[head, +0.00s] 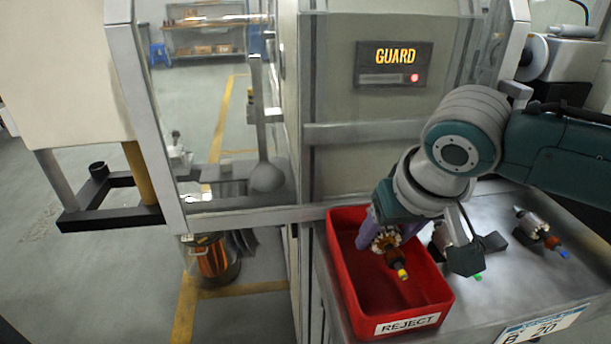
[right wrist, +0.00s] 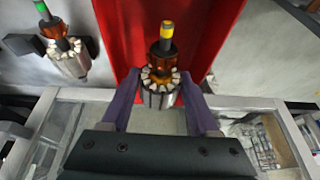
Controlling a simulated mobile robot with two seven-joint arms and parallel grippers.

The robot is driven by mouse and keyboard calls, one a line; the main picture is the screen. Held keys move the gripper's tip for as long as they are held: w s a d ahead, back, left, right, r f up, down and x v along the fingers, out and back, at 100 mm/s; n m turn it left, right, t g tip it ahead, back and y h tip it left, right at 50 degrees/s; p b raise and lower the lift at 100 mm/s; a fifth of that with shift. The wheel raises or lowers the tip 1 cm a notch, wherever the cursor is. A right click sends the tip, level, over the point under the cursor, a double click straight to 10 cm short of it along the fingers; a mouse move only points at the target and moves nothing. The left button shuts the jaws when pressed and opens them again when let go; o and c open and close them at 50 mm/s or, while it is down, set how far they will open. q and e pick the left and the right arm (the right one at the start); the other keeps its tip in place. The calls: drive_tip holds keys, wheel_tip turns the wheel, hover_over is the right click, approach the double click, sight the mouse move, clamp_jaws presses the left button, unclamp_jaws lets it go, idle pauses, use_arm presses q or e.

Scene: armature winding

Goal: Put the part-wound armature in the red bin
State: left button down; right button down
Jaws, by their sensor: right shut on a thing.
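The red bin (head: 440,291), labelled REJECT, stands on the left part of the metal bench. My right gripper (head: 384,232) is shut on the part-wound armature (head: 391,250), which has copper winding, pale slots and a yellow shaft tip. The armature is over the bin's opening, tilted with its yellow end toward the front. Whether it touches the bin floor I cannot tell. In the right wrist view the armature (right wrist: 160,82) sits between the purple fingers (right wrist: 160,100), with the bin's red inside (right wrist: 218,35) behind it. My left gripper is not in view.
An armature with a blue tip (head: 538,229) lies in a dark holder at the right of the bench. A green-tipped armature (right wrist: 64,46) lies beside the bin, largely hidden by my wrist in the head view. A guarded machine panel (head: 393,64) rises behind the bin.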

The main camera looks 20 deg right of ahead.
drive_tip(key=shift+c, duration=0.3)
unclamp_jaws()
drive_tip(key=shift+s+r, duration=0.15)
drive_tip(key=shift+r, duration=0.35)
drive_tip(key=p+v, duration=0.1)
drive_tip(key=v, duration=0.8)
